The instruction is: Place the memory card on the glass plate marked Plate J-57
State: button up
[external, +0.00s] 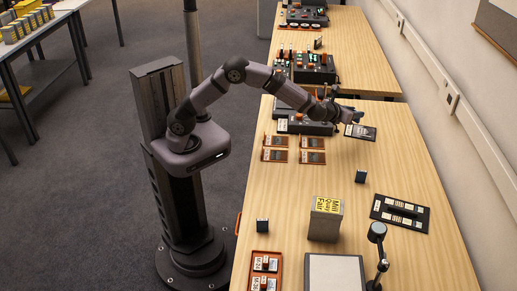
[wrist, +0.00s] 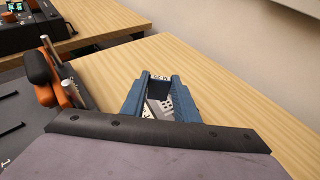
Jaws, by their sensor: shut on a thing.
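My gripper (external: 357,116) is at the far part of the near table, arm stretched to the right. In the wrist view its blue fingers (wrist: 159,82) are shut on a small dark piece (wrist: 159,92), apparently the memory card; the fingers hide part of it. A dark plate with a pale label (external: 360,133) lies on the table just below the gripper in the external view. Its patterned light surface (wrist: 165,105) seems to show between the fingers. I cannot tell whether the card touches it. Several small orange-edged plates (external: 313,157) lie left of it. No plate marking is readable.
A dark device with orange parts (external: 304,124) stands close left of the gripper. A grey box with a yellow label (external: 325,219), small dark blocks (external: 361,176), a black slotted tray (external: 377,211) and an orange tray (external: 279,260) stand nearer. Table right of the gripper is clear.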

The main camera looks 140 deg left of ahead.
jog(key=shift+f, duration=2.25)
jog(key=shift+f+b, duration=0.2)
jog(key=shift+b, duration=0.15)
jog(key=o, duration=1)
jog(key=shift+r, duration=0.1)
jog(key=shift+r, duration=0.1)
jog(key=shift+d+r, duration=0.1)
jog(key=shift+d, duration=0.05)
jog(key=b+v, duration=0.1)
jog(key=v, duration=1)
jog(key=shift+d, duration=0.4)
